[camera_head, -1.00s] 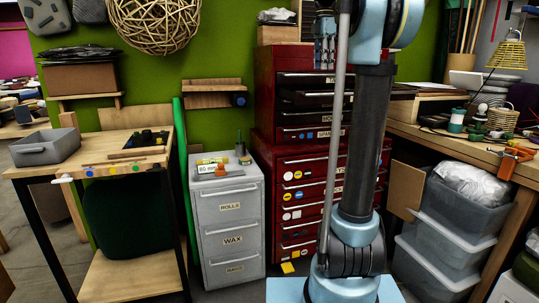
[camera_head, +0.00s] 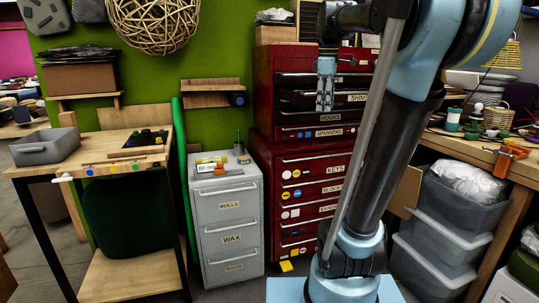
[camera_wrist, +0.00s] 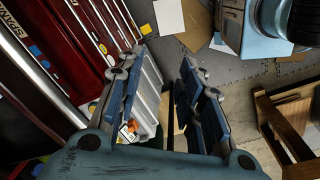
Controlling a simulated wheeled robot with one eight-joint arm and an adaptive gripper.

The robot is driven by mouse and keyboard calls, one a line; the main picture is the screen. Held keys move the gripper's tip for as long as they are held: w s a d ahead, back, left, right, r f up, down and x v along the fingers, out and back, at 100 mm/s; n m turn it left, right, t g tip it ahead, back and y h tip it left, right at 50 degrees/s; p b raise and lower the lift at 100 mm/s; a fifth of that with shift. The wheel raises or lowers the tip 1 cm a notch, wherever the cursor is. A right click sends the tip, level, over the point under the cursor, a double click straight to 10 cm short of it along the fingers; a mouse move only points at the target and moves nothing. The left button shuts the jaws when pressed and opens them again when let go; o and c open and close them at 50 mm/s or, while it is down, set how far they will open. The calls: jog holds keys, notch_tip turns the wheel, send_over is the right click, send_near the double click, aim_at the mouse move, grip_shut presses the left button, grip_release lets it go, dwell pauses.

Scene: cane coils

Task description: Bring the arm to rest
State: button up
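My gripper (camera_head: 325,104) hangs fingers down in front of the upper drawers of the red tool cabinet (camera_head: 263,105). Its light blue fingers look close together from the head camera. In the wrist view my gripper (camera_wrist: 167,60) shows two dark blue fingers with a clear gap between them, so it is open and holds nothing. My arm is raised and bent, leaning to the right, and hides part of the cabinet.
A grey drawer unit (camera_head: 232,222) stands left of the cabinet. A workbench (camera_head: 150,147) with a grey bin (camera_head: 45,150) is at the left. Clear plastic boxes (camera_head: 440,235) are stacked under the right bench (camera_head: 480,158). A ball of woven cane (camera_head: 155,22) hangs above.

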jog(key=s+f+m, duration=0.4)
jog(key=s+f, duration=0.3)
jog(key=f, duration=0.4)
jog(key=s+f+m, duration=0.5)
jog(key=s+f, duration=0.2)
jog(key=f, duration=0.4)
jog(key=s+f+m+t, duration=0.1)
jog(key=s+f+m, duration=0.3)
jog(key=s+f, duration=0.3)
notch_tip(320, 180, down, 4)
jog(key=shift+s+f, duration=0.2)
jog(key=shift+s, duration=0.15)
jog(key=shift+a, duration=0.1)
jog(key=shift+w+f, duration=0.2)
jog(key=shift+w, duration=0.25)
jog(key=shift+c, duration=0.6)
